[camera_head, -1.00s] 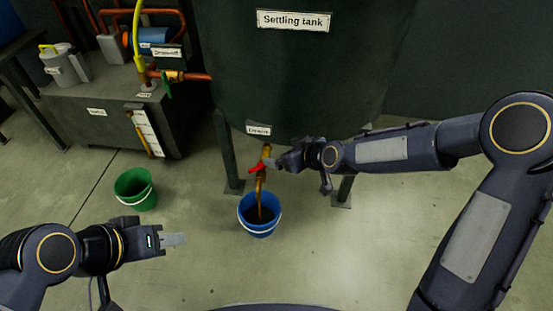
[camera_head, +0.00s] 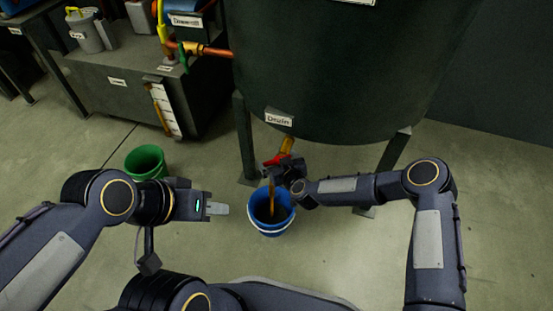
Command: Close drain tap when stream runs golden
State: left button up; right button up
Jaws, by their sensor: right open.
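The drain tap (camera_head: 286,146) is a brass pipe with a red handle (camera_head: 272,161), under the "Drain" label on the dark settling tank (camera_head: 340,80). A brownish-amber stream (camera_head: 272,190) falls from it into the blue bucket (camera_head: 271,225) on the floor. My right gripper (camera_head: 283,168) is open at the tap, beside the red handle; whether it touches the handle is hidden. My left gripper (camera_head: 218,208) is away from the tap, left of the blue bucket in the picture, with nothing visible in it. Its finger gap cannot be made out.
A green bucket (camera_head: 146,160) stands on the floor at left, partly behind my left arm. A grey tank box (camera_head: 125,95) with pipes and a gauge is behind it. The settling tank's legs (camera_head: 244,135) flank the tap. Floor at right is clear.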

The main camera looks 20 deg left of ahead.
aim_at(277, 160)
jog(key=shift+b+x, duration=0.35)
jog(key=shift+x, duration=1.15)
jog(key=c, duration=0.7)
